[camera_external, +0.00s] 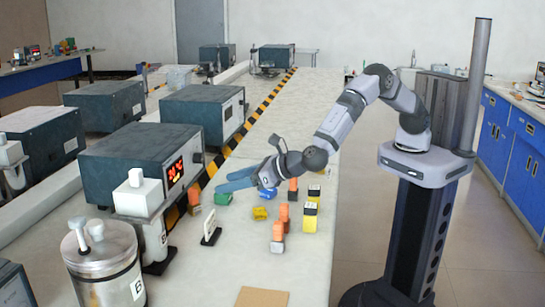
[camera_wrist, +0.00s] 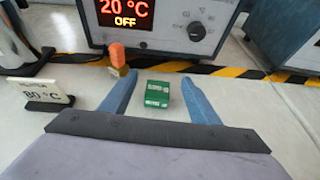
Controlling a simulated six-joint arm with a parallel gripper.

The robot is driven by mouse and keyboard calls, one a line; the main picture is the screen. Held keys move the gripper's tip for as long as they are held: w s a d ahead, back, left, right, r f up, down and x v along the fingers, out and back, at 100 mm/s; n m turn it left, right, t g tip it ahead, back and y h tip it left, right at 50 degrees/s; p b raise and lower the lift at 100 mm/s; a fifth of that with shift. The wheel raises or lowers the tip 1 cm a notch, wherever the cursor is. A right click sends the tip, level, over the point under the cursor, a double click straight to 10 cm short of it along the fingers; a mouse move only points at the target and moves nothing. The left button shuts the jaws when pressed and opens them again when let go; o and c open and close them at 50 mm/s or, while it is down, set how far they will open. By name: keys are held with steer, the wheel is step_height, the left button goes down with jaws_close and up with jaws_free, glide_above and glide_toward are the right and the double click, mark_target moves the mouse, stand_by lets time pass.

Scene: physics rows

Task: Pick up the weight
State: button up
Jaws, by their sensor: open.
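My gripper (camera_external: 230,181) is open and reaches left over the bench in the external view. In the wrist view its two blue fingers (camera_wrist: 158,78) stand apart with a small green block (camera_wrist: 157,94) in the picture between them. The green block also shows in the external view (camera_external: 223,198), just below the fingers. An orange-topped piece (camera_wrist: 117,56) stands beyond the left finger. It also shows in the external view (camera_external: 194,200). No piece is clearly labelled as the weight, so I cannot tell which one it is. Nothing is held.
A yellow block (camera_external: 260,213), several orange pieces (camera_external: 278,232) and yellow blocks with dark tops (camera_external: 310,217) stand nearer the robot. A sign card (camera_wrist: 46,90) stands at left. A heater box with a red display (camera_wrist: 160,22) and striped tape (camera_wrist: 235,72) lie beyond.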

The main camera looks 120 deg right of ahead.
mark_target(233, 203)
step_height(233, 203, down, 4)
steer(key=shift+r, duration=0.2)
steer(key=shift+p+x, duration=0.3)
steer(key=shift+x, duration=0.7)
steer(key=shift+w+d+f, duration=0.1)
steer(key=shift+w+d, duration=0.25)
steer(key=shift+d, duration=0.05)
steer(key=shift+c, duration=0.7)
jaws_close()
steer(key=shift+r, duration=0.2)
step_height(233, 203, up, 10)
steer(key=shift+r, duration=0.1)
